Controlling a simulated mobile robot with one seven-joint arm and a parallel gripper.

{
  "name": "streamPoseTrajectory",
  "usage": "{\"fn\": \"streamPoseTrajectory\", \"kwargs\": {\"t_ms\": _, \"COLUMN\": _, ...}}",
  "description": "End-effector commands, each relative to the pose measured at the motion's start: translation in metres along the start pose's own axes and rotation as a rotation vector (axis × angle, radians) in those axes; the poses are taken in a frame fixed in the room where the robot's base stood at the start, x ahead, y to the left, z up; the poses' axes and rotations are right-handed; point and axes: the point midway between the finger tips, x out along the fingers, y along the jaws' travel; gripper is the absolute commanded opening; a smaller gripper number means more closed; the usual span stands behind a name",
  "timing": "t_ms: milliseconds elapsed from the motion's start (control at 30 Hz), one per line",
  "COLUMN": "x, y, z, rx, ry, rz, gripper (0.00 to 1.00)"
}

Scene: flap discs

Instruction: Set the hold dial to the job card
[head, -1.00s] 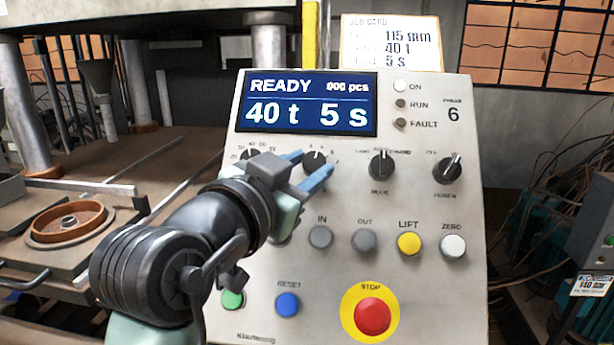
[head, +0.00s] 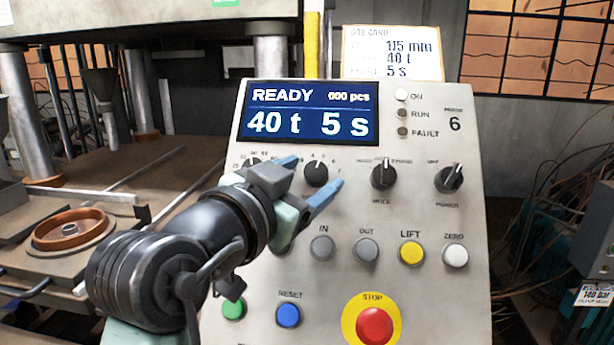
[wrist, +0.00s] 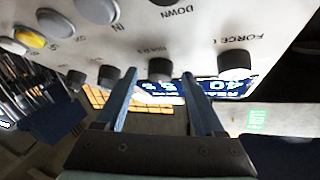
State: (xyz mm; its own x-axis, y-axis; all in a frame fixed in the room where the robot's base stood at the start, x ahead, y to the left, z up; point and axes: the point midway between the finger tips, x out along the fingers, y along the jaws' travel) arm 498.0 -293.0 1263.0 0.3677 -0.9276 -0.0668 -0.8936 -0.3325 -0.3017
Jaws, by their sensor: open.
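The hold dial (head: 316,173) is a black knob, second from left in the dial row on the press panel. Its pointer points up and slightly right. The panel display (head: 308,111) reads READY, 40 t, 5 s. The job card (head: 391,53) above the panel reads 115 mm, 40 t, 5 s. My gripper (head: 306,180) is open and empty in front of the hold dial, its blue fingers spread. In the wrist view the hold dial (wrist: 160,69) lies between the fingertips, apart from both in the picture.
The force dial (wrist: 236,62) is beside the hold dial, partly hidden by my gripper in the head view. The mode dial (head: 383,175) and power dial (head: 449,179) are to the right. Buttons below include yellow LIFT (head: 411,252) and red STOP (head: 374,326).

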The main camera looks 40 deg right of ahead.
Motion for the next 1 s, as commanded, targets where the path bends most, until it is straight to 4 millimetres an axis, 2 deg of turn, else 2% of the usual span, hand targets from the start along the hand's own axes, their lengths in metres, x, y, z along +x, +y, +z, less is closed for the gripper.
{"fn": "streamPoseTrajectory", "kwargs": {"t_ms": 167, "x": -0.017, "y": -0.001, "z": 0.001, "rx": 0.0, "ry": 0.001, "rz": -0.005, "gripper": 0.71}}
{"fn": "streamPoseTrajectory", "kwargs": {"t_ms": 600, "x": -0.108, "y": -0.001, "z": 0.002, "rx": 0.0, "ry": -0.001, "rz": -0.004, "gripper": 0.71}}
{"fn": "streamPoseTrajectory", "kwargs": {"t_ms": 800, "x": -0.127, "y": 0.0, "z": 0.0, "rx": 0.0, "ry": 0.0, "rz": -0.002, "gripper": 0.71}}
{"fn": "streamPoseTrajectory", "kwargs": {"t_ms": 1000, "x": -0.13, "y": 0.0, "z": 0.0, "rx": 0.0, "ry": -0.001, "rz": 0.0, "gripper": 0.71}}
